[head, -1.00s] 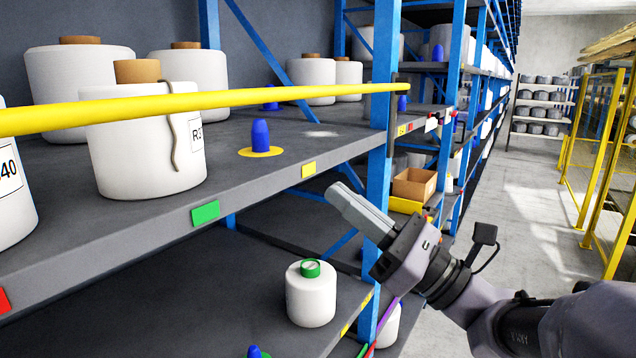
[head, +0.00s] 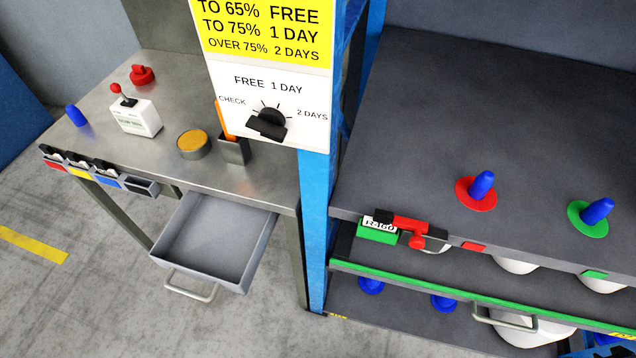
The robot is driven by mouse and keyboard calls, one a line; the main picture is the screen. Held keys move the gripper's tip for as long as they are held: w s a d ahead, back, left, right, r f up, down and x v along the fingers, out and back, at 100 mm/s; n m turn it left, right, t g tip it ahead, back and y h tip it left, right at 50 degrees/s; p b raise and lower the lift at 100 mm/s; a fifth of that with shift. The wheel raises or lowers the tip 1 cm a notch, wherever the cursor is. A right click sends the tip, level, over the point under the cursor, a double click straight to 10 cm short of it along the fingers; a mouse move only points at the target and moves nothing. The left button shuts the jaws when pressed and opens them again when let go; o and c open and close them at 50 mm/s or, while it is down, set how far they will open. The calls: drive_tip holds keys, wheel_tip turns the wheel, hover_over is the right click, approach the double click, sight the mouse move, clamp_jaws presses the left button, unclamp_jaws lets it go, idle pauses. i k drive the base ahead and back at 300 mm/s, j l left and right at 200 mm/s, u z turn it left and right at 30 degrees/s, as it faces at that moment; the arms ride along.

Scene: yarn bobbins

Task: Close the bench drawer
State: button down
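The bench drawer (head: 213,240) is a grey metal tray under the steel bench (head: 185,100), at the left of the head view. It is pulled well out and looks empty inside. Its bar handle (head: 192,289) sticks out from the drawer front, toward the camera and the floor. The bench stands against the blue upright of the shelving. My gripper is not in view now, so its distance from the drawer and its state cannot be seen.
Dark shelves (head: 450,130) with blue pegs (head: 482,184) stand right of the bench, behind a blue upright (head: 318,200). Another bar handle (head: 505,321) projects from the lower shelving. A dial sign (head: 268,105) hangs above the bench's right end. Concrete floor (head: 90,290) is open at left.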

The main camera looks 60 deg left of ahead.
sight(217, 241)
drive_tip(key=u, duration=3.25)
drive_tip(key=k+j+z, duration=0.15)
drive_tip(key=j, duration=0.35)
